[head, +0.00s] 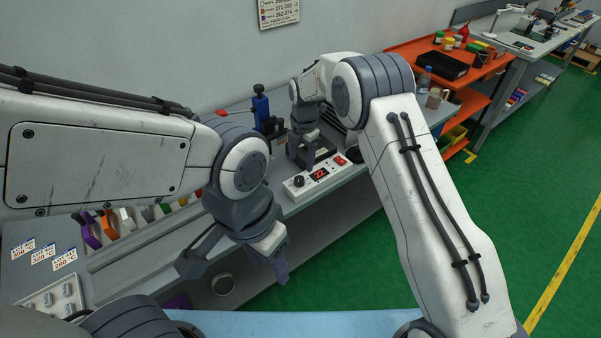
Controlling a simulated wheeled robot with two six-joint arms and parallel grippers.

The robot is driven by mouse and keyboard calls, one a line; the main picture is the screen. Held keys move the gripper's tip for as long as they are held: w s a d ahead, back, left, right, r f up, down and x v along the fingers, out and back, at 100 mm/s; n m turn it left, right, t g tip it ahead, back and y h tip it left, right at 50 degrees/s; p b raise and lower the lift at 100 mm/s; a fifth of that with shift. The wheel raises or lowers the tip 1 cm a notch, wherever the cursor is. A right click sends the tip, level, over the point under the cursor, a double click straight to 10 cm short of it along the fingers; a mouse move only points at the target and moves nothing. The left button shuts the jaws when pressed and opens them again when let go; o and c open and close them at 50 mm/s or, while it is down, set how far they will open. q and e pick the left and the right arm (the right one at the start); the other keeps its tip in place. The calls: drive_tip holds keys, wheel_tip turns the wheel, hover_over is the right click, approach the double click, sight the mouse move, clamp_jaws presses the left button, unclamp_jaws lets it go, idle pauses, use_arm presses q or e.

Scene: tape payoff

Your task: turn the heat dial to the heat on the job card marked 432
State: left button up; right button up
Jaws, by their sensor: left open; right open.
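A white control box (322,176) on the bench carries a dark round knob, the heat dial (299,181), at its left end. Beside the dial is a lit red display (320,174), its digits too small to read surely. Three job cards (43,254) lie on the bench at far left; their lot numbers are too small to tell which is 432. My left gripper (235,264) is open and empty, in front of the bench, lower left of the dial. My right gripper (301,157) is open, just behind the box and apart from the dial.
A red switch (340,160) sits at the box's right end. A blue upright fixture (261,108) stands behind the dial. Coloured tape rolls (90,232) line the bench at left. An orange shelf cart (475,98) stands at right. The green floor (520,190) is clear.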

sight(300, 178)
drive_tip(key=f+p, duration=0.1)
drive_tip(key=f, duration=0.3)
drive_tip(key=f+p, duration=0.1)
drive_tip(key=f, duration=0.3)
drive_tip(key=shift+w+a, duration=0.1)
drive_tip(key=shift+a, duration=0.1)
drive_tip(key=shift+c, duration=0.3)
drive_tip(key=c, duration=1)
drive_tip(key=shift+d+r, duration=0.1)
drive_tip(key=shift+d, duration=0.1)
clamp_jaws()
drive_tip(key=shift+a, duration=0.15)
